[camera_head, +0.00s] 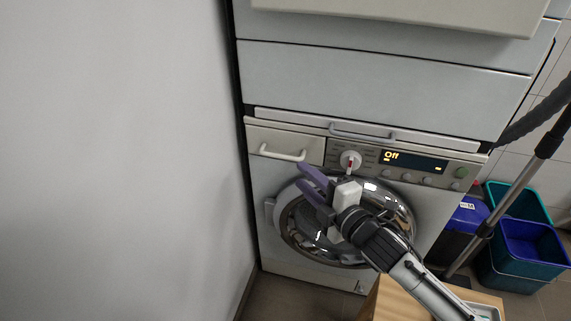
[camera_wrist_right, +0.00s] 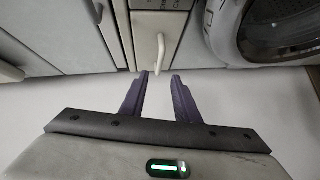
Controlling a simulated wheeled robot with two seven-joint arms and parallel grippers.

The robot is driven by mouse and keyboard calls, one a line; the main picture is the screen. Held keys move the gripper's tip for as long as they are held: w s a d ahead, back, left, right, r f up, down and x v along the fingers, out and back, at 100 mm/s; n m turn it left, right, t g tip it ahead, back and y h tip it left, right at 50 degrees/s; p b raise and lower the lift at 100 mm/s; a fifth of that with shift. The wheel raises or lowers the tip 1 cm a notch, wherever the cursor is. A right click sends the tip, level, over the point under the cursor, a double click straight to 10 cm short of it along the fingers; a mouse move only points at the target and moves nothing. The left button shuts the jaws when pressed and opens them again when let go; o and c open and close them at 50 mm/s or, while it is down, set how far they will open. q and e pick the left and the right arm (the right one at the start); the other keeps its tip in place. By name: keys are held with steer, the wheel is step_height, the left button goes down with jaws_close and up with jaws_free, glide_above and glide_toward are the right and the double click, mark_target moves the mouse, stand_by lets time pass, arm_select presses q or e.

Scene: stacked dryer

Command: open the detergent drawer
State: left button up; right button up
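The detergent drawer (camera_head: 313,147) is a beige panel at the upper left of the washing machine's front. It looks shut, flush with the control panel. Its white bar handle (camera_head: 283,154) shows low on the drawer, and also in the right wrist view (camera_wrist_right: 160,52). My right gripper (camera_head: 300,176) is open and empty, with two purple fingers. It is in front of the machine, below and right of the handle in the head view. In the wrist view the handle lies just beyond the gap between the fingertips, apart from them. My left gripper is not in view.
The washer's round door (camera_head: 404,212) is behind my right arm. A dial (camera_head: 350,159) and a display reading "Off" (camera_head: 412,160) are right of the drawer. A grey wall (camera_head: 110,150) stands close on the left. Bins (camera_head: 530,245) and a wooden surface (camera_head: 393,300) are at right.

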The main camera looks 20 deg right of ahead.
mark_target(283, 158)
steer(key=b+x, duration=0.1)
steer(key=x, duration=0.9)
steer(key=shift+s, duration=0.1)
jaws_close()
